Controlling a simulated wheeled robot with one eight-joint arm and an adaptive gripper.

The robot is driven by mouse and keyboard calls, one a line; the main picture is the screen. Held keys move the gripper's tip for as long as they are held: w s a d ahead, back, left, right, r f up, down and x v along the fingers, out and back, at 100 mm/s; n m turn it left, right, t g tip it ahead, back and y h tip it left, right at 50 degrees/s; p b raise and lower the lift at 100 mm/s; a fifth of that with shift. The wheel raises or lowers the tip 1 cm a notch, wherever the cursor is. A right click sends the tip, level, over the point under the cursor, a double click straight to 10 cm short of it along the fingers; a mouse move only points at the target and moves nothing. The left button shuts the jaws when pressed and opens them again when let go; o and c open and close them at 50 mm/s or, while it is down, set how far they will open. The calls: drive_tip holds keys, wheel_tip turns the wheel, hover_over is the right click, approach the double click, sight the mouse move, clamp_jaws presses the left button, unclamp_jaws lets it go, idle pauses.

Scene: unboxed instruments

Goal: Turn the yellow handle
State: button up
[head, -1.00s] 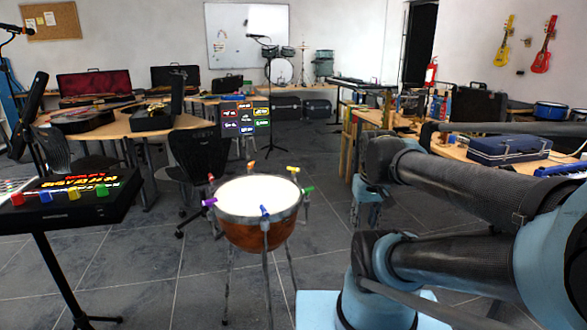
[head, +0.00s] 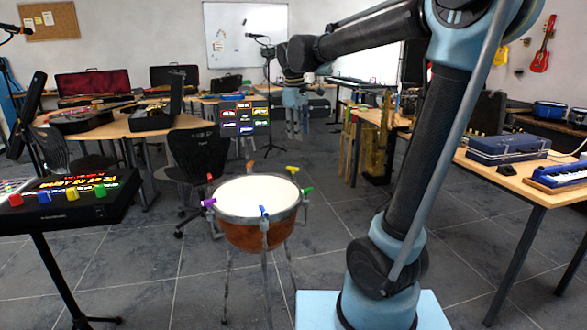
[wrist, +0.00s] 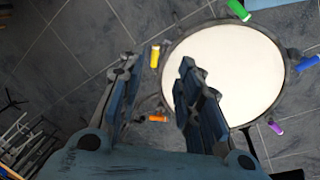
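A drum (head: 240,196) with a white skin stands on thin legs, with coloured handles around its rim. The yellow handle (head: 292,169) is at the rim's far right in the head view, and it also shows in the wrist view (wrist: 155,56) between the fingers, further from the camera. Other handles are orange (head: 250,164), red (head: 210,180), purple (head: 208,202), blue (head: 264,211) and green (head: 307,190). My gripper (head: 294,122) hangs pointing down above the drum's far right side. Its fingers (wrist: 158,66) are spread apart and empty, not visibly touching anything.
A console (head: 68,200) with coloured knobs, one of them yellow, stands at the left. A black chair (head: 197,155) and a small lit screen (head: 246,117) are behind the drum. A table (head: 513,175) with a blue case stands at the right.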

drive_tip(key=w+a+n, duration=0.1)
drive_tip(key=w+a, duration=0.1)
drive_tip(key=a, duration=0.1)
approach(293, 172)
drive_tip(key=f, duration=0.2)
drive_tip(key=w+f, duration=0.1)
drive_tip(key=f, duration=0.2)
drive_tip(key=w+f, duration=0.1)
drive_tip(key=f, duration=0.1)
drive_tip(key=shift+d+f, duration=0.15)
drive_tip(key=shift+d, duration=0.05)
idle(0.3)
clamp_jaws()
